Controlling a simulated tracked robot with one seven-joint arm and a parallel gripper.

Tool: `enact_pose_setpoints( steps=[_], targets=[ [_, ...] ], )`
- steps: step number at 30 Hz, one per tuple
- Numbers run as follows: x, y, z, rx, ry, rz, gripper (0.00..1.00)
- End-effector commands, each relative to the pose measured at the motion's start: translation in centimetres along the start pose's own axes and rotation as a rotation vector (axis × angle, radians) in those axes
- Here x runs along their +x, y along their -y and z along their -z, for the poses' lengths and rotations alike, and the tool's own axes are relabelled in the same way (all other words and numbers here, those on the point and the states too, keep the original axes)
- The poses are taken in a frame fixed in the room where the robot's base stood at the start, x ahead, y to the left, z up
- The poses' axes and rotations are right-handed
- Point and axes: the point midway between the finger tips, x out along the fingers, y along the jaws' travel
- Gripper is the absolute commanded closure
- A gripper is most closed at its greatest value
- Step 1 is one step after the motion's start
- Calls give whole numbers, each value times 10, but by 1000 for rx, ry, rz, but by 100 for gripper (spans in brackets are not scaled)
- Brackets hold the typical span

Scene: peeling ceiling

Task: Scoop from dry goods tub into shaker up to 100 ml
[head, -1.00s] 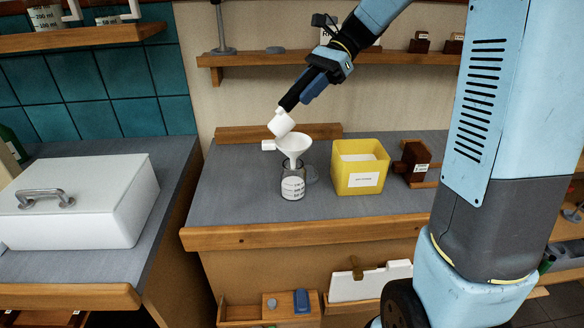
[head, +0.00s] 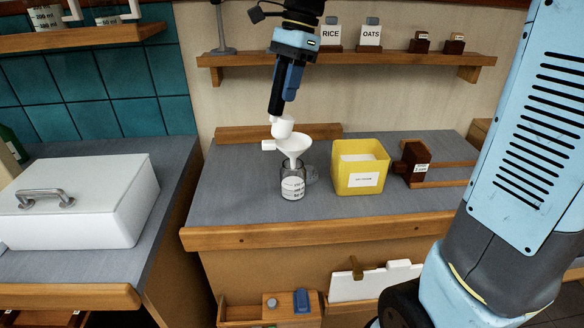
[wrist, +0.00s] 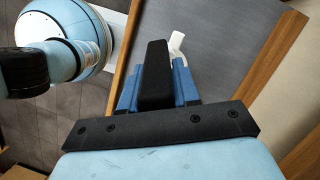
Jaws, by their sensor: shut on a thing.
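My gripper (head: 277,104) points down above the counter and is shut on a white scoop (head: 282,127). The scoop's cup is over the mouth of a white funnel (head: 294,146), tilted or level I cannot tell. The funnel sits in the neck of a clear shaker (head: 292,186) with a white graduated label. The fill inside the shaker is too small to tell. The yellow dry goods tub (head: 375,180), with pale contents and a white label, stands to the right. In the wrist view my gripper (wrist: 157,65) hides most of the scoop; a white part (wrist: 177,42) shows past it.
A brown wooden block (head: 416,155) with a label stands right of the tub. A shelf (head: 350,59) behind holds RICE and OATS containers. A white lidded box (head: 75,205) is on the left counter. The counter front (head: 240,212) is clear.

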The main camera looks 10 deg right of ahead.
Motion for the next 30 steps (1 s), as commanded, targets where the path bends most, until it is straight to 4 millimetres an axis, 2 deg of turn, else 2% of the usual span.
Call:
enact_pose_setpoints(
  steps=[6, 14, 21, 30],
  targets=[
    [2, 0, -10, -1, -118, 0, 100],
    [2, 0, -10, 0, -124, 0, 100],
    [7, 0, -17, -2, -231, 0, 100],
    [7, 0, -16, 1, -238, 0, 100]
  ],
)
